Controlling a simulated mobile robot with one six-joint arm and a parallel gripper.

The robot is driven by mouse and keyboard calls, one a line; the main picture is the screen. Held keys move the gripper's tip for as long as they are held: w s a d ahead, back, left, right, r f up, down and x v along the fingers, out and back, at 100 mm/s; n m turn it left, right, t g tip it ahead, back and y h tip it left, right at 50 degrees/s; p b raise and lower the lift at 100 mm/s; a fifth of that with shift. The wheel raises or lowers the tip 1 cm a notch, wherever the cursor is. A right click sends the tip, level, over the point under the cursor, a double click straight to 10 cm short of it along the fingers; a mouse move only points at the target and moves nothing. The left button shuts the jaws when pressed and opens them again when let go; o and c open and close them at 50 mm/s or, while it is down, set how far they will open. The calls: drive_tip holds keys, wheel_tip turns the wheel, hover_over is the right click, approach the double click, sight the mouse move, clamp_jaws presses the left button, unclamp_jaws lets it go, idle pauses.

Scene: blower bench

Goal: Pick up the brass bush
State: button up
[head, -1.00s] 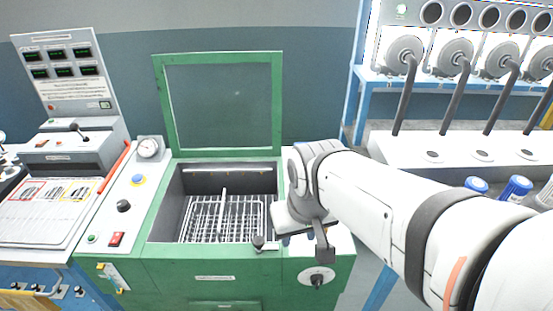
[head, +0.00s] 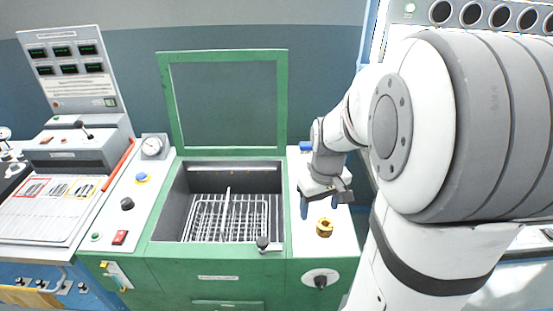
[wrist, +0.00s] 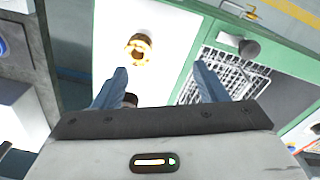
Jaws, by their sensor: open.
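The brass bush (head: 325,228) is a short golden ring with a dark hole. It stands on the white top right of the open green machine, and it also shows in the wrist view (wrist: 138,47), beyond the fingertips. My gripper (head: 318,207) is above the same white top, just behind the bush. Its blue fingers also show in the wrist view (wrist: 160,70), spread apart with nothing held between them. The bush is apart from the fingers.
The green machine's basin holds a wire rack (head: 215,218), left of the bush, and its lid (head: 228,100) stands raised. A black knob (head: 263,242) stands at the basin's front right corner. A small dark round thing (wrist: 130,100), unclear, shows near the left finger.

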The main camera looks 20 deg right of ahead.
sight(325, 223)
drive_tip(key=shift+g, duration=0.3)
drive_tip(key=shift+w+d+f, duration=0.45)
drive_tip(key=shift+d+f, duration=0.2)
drive_tip(key=shift+f, duration=1.2)
drive_tip(key=shift+w+d+f, duration=0.4)
drive_tip(key=shift+d+f, duration=0.2)
drive_tip(key=shift+f, duration=1.3)
drive_tip(key=shift+w+d+f, duration=0.45)
drive_tip(key=shift+d+f, duration=0.2)
drive_tip(key=shift+f, duration=1.2)
drive_tip(key=shift+c, duration=0.6)
drive_tip(key=c, duration=1.1)
